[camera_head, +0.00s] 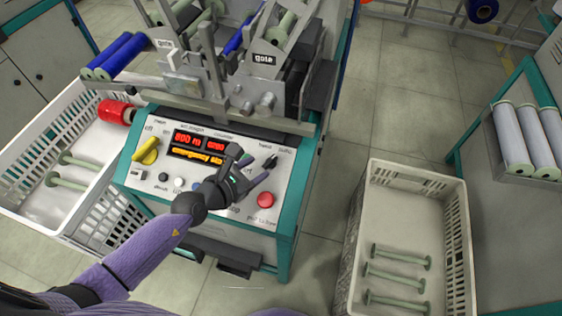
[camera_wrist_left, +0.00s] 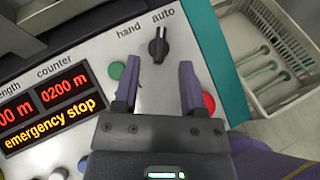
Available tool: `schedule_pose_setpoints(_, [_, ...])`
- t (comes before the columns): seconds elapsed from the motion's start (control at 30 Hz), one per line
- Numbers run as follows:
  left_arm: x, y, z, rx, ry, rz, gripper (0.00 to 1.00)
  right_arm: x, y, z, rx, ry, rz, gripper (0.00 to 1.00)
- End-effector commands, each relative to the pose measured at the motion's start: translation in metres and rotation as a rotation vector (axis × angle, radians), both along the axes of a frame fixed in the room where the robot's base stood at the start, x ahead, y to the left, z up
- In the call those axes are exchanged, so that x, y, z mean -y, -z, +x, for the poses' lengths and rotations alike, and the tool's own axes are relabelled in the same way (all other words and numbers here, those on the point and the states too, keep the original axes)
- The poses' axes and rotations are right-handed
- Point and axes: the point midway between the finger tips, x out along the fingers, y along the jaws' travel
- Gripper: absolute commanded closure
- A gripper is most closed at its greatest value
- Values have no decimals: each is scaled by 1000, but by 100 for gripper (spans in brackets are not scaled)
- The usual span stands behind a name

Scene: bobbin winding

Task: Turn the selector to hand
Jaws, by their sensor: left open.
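The selector is a small black knob (camera_wrist_left: 158,45) on the machine's white control panel (camera_head: 148,180), below the printed words "hand" and "auto". Its pointer seems to be turned towards "auto". In the head view the knob (camera_head: 270,161) sits at the panel's upper right. My left gripper (camera_head: 254,167) is over the panel, just short of the knob. In the left wrist view its two purple fingers (camera_wrist_left: 158,78) are apart and empty, with the knob ahead of the gap between them. My right gripper is in neither view.
A red button (camera_head: 265,200) and a green button (camera_wrist_left: 117,70) are close to my fingers. The lit display (camera_wrist_left: 50,108) reads "emergency stop". A yellow switch (camera_head: 147,152) is at the panel's left. White crates stand left and right (camera_head: 459,235) of the machine.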

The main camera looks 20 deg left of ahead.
Motion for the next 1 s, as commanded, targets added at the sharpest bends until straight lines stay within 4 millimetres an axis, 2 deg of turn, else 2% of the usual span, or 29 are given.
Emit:
schedule_pose_setpoints(0.07, [8,13,16,-2,-1,-3,47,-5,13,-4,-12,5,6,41])
schedule_pose_setpoints(0.23, [18,22,39,-3,-1,-3,47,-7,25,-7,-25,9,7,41])
schedule_pose_setpoints(0.4, [22,24,48,-4,0,-3,47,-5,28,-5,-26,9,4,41])
schedule_pose_setpoints(0.63, [23,23,48,-4,0,-3,47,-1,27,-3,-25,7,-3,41])
schedule_pose_setpoints(0.87, [22,23,48,-3,-1,-3,96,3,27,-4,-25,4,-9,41])
schedule_pose_setpoints(0.9, [22,23,48,-3,-1,-3,100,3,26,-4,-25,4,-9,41])
schedule_pose_setpoints(1.0, [22,23,48,-3,-1,-3,100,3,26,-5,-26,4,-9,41])
